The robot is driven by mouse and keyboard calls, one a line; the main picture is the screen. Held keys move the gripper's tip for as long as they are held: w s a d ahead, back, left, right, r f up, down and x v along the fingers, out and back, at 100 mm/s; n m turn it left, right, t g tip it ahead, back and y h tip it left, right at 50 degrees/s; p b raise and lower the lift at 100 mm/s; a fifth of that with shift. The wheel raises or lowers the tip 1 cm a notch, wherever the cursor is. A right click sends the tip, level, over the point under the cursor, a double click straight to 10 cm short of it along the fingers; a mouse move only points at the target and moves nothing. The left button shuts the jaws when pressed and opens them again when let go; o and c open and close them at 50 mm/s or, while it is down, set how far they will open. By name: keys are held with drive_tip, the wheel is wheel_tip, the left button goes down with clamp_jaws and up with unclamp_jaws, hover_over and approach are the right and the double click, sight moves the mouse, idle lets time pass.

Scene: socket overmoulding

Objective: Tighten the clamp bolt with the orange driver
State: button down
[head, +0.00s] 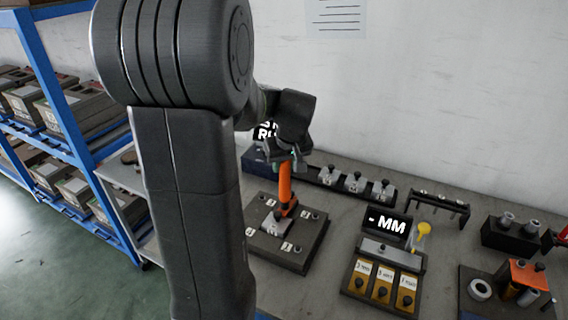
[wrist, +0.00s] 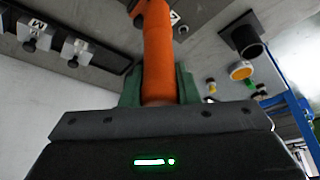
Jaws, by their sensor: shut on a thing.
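The orange driver (head: 285,185) stands nearly upright over the dark clamp plate (head: 302,255) on the bench. My gripper (head: 285,158) is shut on the upper part of its handle. In the wrist view the orange handle (wrist: 158,55) runs up between the green fingers of my gripper (wrist: 158,88). The driver's lower end meets a small orange-and-dark part on a pale block (head: 274,226) on the plate. The clamp bolt itself is hidden under the driver, so I cannot tell whether the tip sits in it.
A display reading "- MM" (head: 388,223) and a tray with yellow labelled blocks (head: 360,287) stand right of the plate. A rail with several metal pieces (head: 355,183) lies behind. A blue shelf rack (head: 60,90) stands at left. My arm covers the bench's left part.

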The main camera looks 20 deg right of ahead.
drive_tip(key=shift+f, duration=0.1)
drive_tip(key=shift+r+p, duration=1.8)
drive_tip(key=shift+r, duration=0.8)
drive_tip(key=shift+w+f, duration=0.1)
